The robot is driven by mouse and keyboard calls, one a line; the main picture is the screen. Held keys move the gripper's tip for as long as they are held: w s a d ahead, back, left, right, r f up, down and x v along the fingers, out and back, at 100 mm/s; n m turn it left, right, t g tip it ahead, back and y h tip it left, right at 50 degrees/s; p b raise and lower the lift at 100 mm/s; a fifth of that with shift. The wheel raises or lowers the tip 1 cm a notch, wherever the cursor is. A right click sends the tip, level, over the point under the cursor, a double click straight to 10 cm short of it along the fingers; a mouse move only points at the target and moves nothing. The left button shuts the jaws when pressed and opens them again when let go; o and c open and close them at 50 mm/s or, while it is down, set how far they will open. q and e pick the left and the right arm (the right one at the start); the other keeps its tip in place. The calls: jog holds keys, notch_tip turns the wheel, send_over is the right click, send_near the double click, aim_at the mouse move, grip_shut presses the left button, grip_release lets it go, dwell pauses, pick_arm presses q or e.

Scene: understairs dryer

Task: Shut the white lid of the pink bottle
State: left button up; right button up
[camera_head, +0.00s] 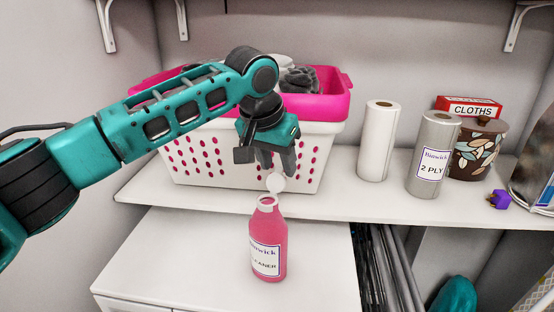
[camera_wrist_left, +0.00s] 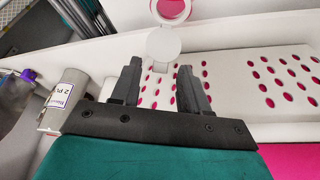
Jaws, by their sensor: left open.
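The pink bottle (camera_head: 268,240) stands upright on the lower white surface, with a printed label on its front. Its round white lid (camera_head: 275,183) is open and stands up at the far side of the neck. In the left wrist view the lid (camera_wrist_left: 163,45) lies between the bottle's open mouth (camera_wrist_left: 171,8) and my fingers. My left gripper (camera_head: 277,167) points down just above and behind the lid. In the left wrist view its two fingers (camera_wrist_left: 159,70) are apart with nothing between them. My right gripper is not in view.
A white basket (camera_head: 190,160) with a pink rim stands on the shelf behind my left gripper. Paper rolls (camera_head: 376,140) (camera_head: 433,155), a patterned pot (camera_head: 480,150) and a red cloths box (camera_head: 468,104) are to the right. The surface left of the bottle is clear.

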aim_at(277, 173)
pick_arm(q)
grip_shut()
dwell(0.3)
jog(key=shift+s, duration=0.1)
jog(key=shift+s+a+f+t+h+b, duration=0.1)
jog(key=shift+s+a+t+h+b, duration=0.2)
jog(key=shift+s+t+h+b, duration=0.25)
jog(key=shift+s+a+f+t+h+b, duration=0.1)
jog(key=shift+s+a+t+h+b, duration=0.25)
jog(key=shift+t+b, duration=0.4)
jog(key=shift+s+a+t+h+b, duration=0.25)
jog(key=shift+s+t+h+b, duration=0.2)
jog(key=shift+t+b, duration=0.3)
jog(key=shift+s+a+t+h+b, duration=0.3)
jog(key=shift+t+h+b, duration=0.25)
jog(key=shift+t, duration=0.3)
